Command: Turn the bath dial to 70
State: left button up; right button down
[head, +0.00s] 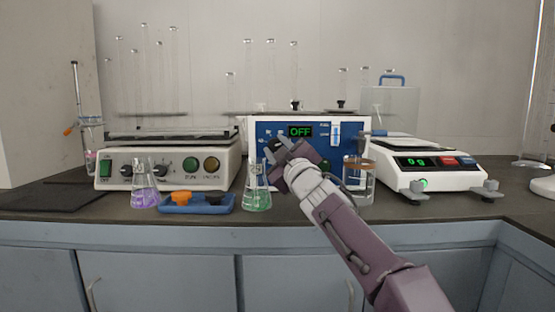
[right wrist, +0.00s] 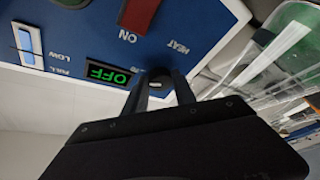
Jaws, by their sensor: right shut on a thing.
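The bath (head: 262,130) has a white body and a blue front panel, and its green display (head: 300,131) reads OFF. My right gripper (head: 275,146) is at the left part of that panel. In the right wrist view the panel (right wrist: 195,25) appears upside down, with the OFF display (right wrist: 108,74) beside my fingers. There my right gripper (right wrist: 160,88) has its two fingers either side of a small dark dial (right wrist: 157,75) and is shut on it. The dial's scale and pointer cannot be read. My left gripper is not in view.
A green flask (head: 257,197) stands in front of the bath, left of my right arm, and a beaker (head: 359,185) stands to its right. A blue tray (head: 197,207) and a purple flask (head: 145,190) are further left. A balance (head: 440,178) stands at right.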

jog(key=shift+m, duration=0.3)
jog(key=c, duration=1.3)
grip_release()
jog(key=shift+a, duration=0.1)
jog(key=shift+b, duration=0.3)
